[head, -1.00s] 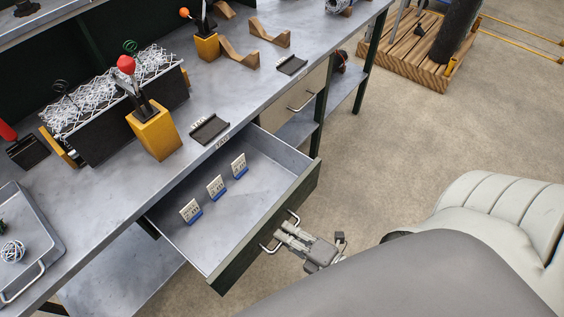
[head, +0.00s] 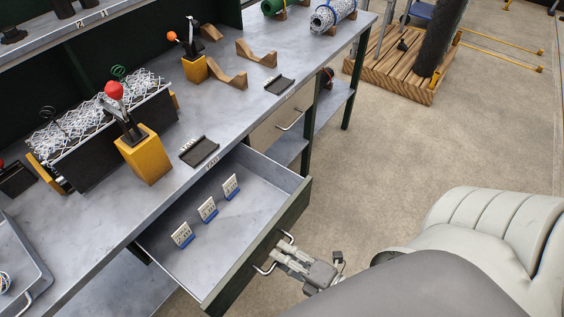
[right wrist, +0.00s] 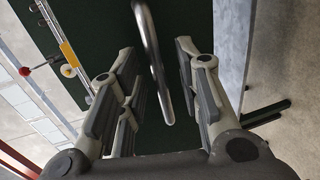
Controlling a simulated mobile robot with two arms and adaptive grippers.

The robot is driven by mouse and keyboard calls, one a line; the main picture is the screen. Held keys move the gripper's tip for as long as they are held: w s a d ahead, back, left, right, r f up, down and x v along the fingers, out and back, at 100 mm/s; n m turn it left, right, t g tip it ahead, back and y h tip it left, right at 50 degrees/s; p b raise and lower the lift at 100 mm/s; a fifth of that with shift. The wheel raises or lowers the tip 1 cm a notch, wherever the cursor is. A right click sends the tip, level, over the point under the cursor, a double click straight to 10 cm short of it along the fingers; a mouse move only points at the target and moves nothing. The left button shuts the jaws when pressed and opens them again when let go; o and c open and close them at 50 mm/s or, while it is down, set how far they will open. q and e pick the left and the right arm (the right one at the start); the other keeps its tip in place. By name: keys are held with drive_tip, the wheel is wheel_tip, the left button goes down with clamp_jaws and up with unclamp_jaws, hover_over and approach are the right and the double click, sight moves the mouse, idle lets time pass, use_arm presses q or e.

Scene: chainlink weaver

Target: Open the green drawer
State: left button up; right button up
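The drawer with the dark green front (head: 298,207) is pulled well out of the workbench, and its grey inside shows. Its metal bar handle (head: 263,270) is on the front face. My right gripper (head: 280,254) is at this handle. In the right wrist view, the handle (right wrist: 152,55) passes between the fingers of my right gripper (right wrist: 157,58). The fingers stand apart, with visible gaps on both sides of the bar. My left gripper is in neither view.
Several small cards with blue bases (head: 208,211) stand in the drawer. The grey benchtop (head: 215,115) holds yellow blocks with levers (head: 146,155), a wire mesh piece (head: 90,115) and wooden cradles (head: 227,75). A wooden pallet (head: 400,75) stands on the floor beyond. The floor right of the drawer is clear.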

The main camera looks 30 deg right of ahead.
drive_tip(key=v, duration=1.1)
